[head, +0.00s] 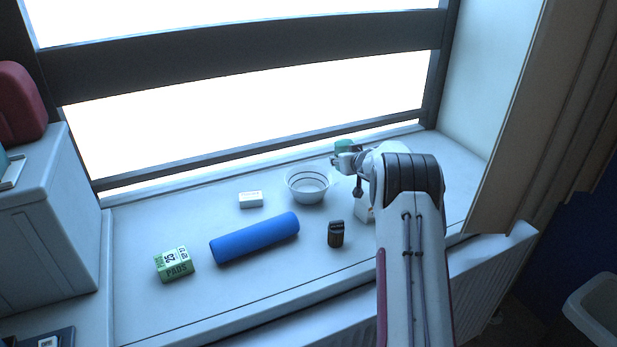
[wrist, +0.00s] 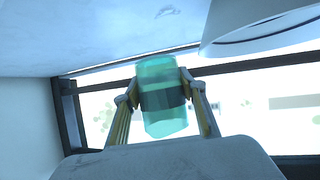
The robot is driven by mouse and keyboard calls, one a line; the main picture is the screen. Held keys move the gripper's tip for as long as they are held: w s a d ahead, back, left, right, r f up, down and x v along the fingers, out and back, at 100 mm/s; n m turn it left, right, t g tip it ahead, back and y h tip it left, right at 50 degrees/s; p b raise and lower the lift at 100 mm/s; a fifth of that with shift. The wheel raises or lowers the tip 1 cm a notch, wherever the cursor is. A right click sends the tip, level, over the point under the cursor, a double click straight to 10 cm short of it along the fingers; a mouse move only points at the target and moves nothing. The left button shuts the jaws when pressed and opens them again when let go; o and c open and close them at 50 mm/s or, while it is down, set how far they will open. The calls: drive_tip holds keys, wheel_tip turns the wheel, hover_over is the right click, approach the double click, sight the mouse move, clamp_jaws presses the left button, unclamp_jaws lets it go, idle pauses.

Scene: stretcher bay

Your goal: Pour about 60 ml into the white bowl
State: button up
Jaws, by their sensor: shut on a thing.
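The white bowl (head: 308,196) stands on the window sill near the glass; part of it also shows at the top right of the wrist view (wrist: 262,30). I cannot tell whether it holds liquid. My gripper (wrist: 163,92) is shut on a translucent green container (wrist: 160,122) with a dark band around its middle. In the head view the green container (head: 345,146) is partly hidden by my gripper, behind and to the right of the bowl. Its tilt and liquid level cannot be made out. No stream shows.
On the sill (head: 190,308) lie a blue roll (head: 255,238), a green pads box (head: 173,264), a small white box (head: 250,199) and a dark brown item (head: 336,234). A pale cabinet (head: 50,220) stands at left. A curtain (head: 530,130) hangs at right.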

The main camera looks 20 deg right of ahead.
drive_tip(key=shift+d+f, duration=0.2)
drive_tip(key=shift+f, duration=0.15)
idle(0.8)
